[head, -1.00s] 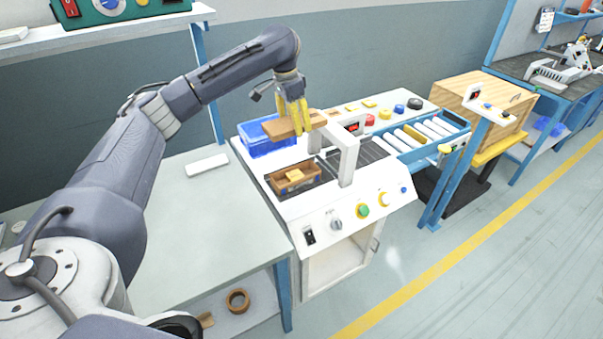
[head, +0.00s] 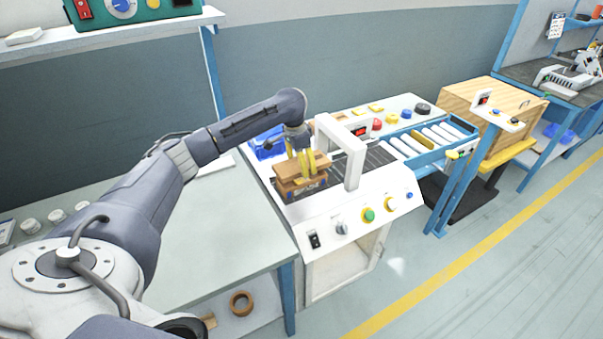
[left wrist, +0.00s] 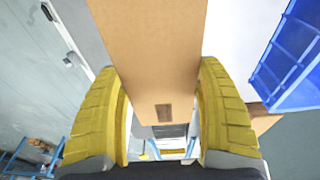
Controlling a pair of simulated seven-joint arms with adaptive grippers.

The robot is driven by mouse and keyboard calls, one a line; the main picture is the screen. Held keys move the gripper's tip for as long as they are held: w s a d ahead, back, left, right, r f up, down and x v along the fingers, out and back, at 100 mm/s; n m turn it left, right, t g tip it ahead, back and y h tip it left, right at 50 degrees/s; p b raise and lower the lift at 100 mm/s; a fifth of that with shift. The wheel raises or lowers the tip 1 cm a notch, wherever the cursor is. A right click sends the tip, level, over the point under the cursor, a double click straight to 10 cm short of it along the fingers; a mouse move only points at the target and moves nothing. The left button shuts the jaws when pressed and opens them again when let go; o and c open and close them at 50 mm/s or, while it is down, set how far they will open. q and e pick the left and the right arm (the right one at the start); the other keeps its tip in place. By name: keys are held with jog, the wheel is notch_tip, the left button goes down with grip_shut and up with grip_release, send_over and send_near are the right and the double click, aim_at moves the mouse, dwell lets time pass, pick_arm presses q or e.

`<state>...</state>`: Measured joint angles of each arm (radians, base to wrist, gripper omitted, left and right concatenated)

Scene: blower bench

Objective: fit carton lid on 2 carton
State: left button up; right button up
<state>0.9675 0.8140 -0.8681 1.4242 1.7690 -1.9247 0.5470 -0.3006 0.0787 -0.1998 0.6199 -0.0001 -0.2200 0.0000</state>
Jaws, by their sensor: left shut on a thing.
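The carton lid (head: 318,162) is a flat tan-brown piece held by my left gripper (head: 304,172), whose yellow fingers are shut on it. In the left wrist view the lid (left wrist: 150,45) fills the space between the two fingers (left wrist: 163,120). The brown carton (head: 302,190) sits on the white machine bench, directly below the lid. The lid and gripper hide the carton's opening and contents. I cannot tell whether the lid touches the carton's rim. My right gripper is not in view.
A blue bin (head: 265,150) stands just behind the carton and also shows in the left wrist view (left wrist: 290,60). A white arch (head: 354,160) stands close to the right over a dark conveyor. Knobs (head: 368,215) line the front panel. The grey-green table (head: 215,230) is mostly clear.

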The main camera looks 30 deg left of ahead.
aim_at(302, 179)
pick_arm(q)
jog(key=shift+f, duration=2)
jog(key=shift+f, duration=0.45)
jog(key=o, duration=1.1)
jog(key=shift+r, duration=0.1)
jog(key=r, duration=0.4)
jog(key=s+r, duration=0.1)
jog(key=r, duration=0.7)
jog(key=shift+s+a+r, duration=0.3)
jog(key=shift+a, duration=0.1)
